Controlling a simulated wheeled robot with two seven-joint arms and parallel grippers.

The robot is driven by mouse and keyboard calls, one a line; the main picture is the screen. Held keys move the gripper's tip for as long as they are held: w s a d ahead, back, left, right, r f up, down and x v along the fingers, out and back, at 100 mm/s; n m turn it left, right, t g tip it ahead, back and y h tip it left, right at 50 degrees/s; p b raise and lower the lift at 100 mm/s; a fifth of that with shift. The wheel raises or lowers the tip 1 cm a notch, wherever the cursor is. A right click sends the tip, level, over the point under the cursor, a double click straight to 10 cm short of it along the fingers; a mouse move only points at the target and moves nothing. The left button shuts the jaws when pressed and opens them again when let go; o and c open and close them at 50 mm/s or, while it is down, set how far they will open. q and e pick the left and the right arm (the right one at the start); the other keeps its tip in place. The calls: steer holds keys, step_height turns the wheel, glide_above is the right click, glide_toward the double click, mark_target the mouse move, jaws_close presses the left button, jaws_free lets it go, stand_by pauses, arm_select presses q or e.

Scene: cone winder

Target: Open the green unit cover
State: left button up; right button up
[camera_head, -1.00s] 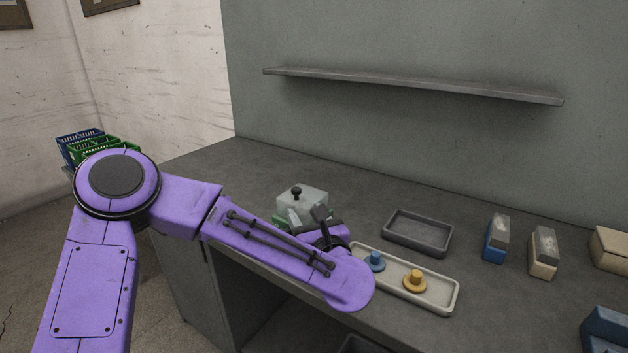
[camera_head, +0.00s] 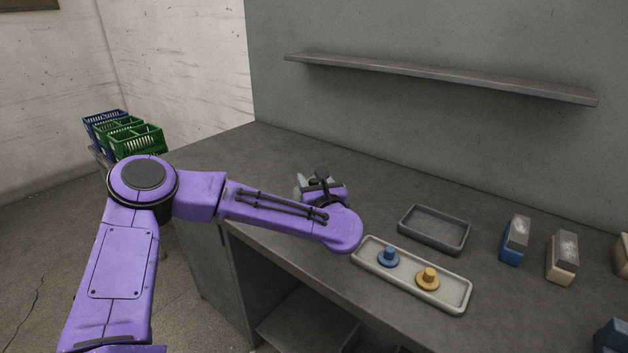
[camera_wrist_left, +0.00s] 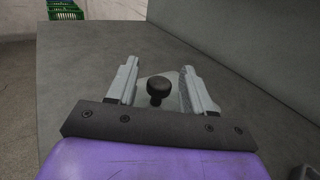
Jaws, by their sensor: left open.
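The unit cover (camera_wrist_left: 173,99) is a pale, see-through lid with a black knob (camera_wrist_left: 158,88) on top. In the left wrist view the knob stands between the two fingers of my left gripper (camera_wrist_left: 161,64), with room on both sides. The gripper is open and holds nothing. In the head view my left gripper (camera_head: 303,184) is over the back left part of the bench, and with the forearm it hides most of the unit. The unit's green base is hidden now. I cannot tell whether the fingers touch the cover. My right gripper is not in view.
On the grey bench (camera_head: 265,150), a pale tray (camera_head: 408,283) holds a blue and a yellow knobbed piece. A dark empty tray (camera_head: 434,230) lies behind it. Blue and cream blocks stand at right. A shelf (camera_head: 430,78) hangs above. Green and blue crates (camera_head: 135,142) stand left.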

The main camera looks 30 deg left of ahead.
arm_select(q)
jaws_close()
steer(key=shift+w+r, duration=0.1)
